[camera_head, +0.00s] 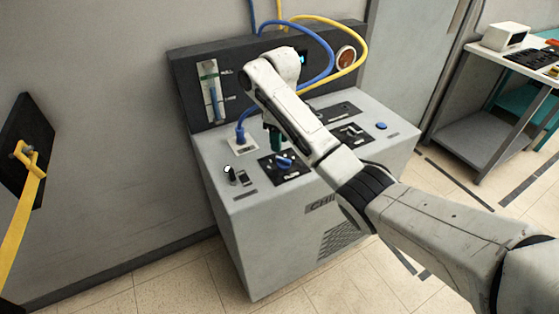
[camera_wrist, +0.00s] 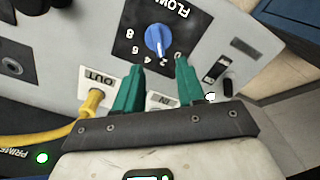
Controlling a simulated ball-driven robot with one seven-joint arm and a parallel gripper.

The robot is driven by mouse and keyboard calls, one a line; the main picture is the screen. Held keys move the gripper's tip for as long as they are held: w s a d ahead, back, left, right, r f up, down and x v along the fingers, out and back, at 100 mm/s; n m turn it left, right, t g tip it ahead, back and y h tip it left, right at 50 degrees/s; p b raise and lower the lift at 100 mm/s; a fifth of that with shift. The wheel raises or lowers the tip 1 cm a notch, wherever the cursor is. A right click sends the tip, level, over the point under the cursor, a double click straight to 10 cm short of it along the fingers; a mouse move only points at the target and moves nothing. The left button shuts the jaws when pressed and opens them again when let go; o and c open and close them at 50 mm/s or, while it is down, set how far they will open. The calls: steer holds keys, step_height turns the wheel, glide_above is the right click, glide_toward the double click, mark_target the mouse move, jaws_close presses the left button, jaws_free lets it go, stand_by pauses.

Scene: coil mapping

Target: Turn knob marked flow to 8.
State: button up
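The blue flow knob (camera_wrist: 157,40) sits on a black plate (camera_wrist: 124,22) marked FLOW, which appears upside down in the wrist view. Numbers from 0 to 8 ring the knob. A pale mark on it seems to face the numbers near 2 and 4, but the exact setting is too small to tell. In the head view the knob (camera_head: 285,162) is on the top of the grey chiller cabinet (camera_head: 262,222). My gripper (camera_wrist: 160,67) is open with two green fingers apart and nothing between them. In the head view my gripper (camera_head: 274,138) is just behind the knob, apparently above the cabinet top.
A blue hose (camera_head: 240,134) and a yellow hose (camera_wrist: 93,104) plug in near the knob. A switch (camera_wrist: 216,69) lies beside its plate. A dark back panel (camera_head: 185,88) with a gauge (camera_head: 346,59) rises behind. A shelf table (camera_head: 474,136) stands at right.

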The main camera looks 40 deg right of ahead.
mark_target(280, 158)
steer(key=shift+f, duration=3)
jaws_close()
